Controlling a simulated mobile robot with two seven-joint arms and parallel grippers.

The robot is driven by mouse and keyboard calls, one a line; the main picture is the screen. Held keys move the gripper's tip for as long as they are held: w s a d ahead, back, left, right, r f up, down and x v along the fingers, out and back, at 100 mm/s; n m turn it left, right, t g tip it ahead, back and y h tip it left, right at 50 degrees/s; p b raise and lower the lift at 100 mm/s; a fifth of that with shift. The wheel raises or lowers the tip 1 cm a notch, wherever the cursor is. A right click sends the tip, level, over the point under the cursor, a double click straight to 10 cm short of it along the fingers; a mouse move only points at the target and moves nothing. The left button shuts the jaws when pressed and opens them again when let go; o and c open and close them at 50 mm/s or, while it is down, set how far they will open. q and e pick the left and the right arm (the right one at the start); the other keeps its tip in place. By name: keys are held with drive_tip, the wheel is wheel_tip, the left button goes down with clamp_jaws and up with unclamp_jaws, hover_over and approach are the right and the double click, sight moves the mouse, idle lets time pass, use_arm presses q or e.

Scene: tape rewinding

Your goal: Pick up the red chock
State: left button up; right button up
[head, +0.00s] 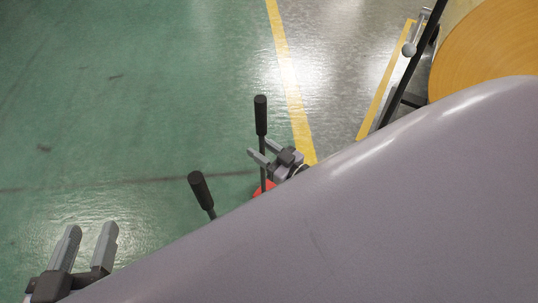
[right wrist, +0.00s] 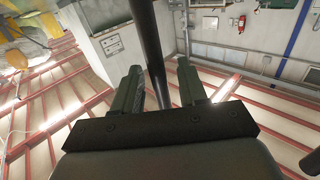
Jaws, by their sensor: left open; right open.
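The red chock (head: 264,187) shows only as a small red patch in the head view, mostly hidden behind a large grey-purple surface. A thin dark pole with a black grip (head: 261,115) rises from it. My right gripper (head: 262,150) is open, with its fingers around the pole below the grip. In the right wrist view the dark pole (right wrist: 151,45) runs between the open fingers (right wrist: 159,68). I cannot tell whether they touch it. My left gripper (head: 91,235) is open and empty at the lower left.
A second black-gripped handle (head: 200,190) stands left of the right gripper, its base hidden. A large orange-yellow roll (head: 490,50) and a metal frame (head: 400,92) are at the upper right. The green floor (head: 120,100) at the left is clear.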

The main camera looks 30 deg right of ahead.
clamp_jaws()
idle(1.2)
drive_tip(key=shift+r, duration=0.25)
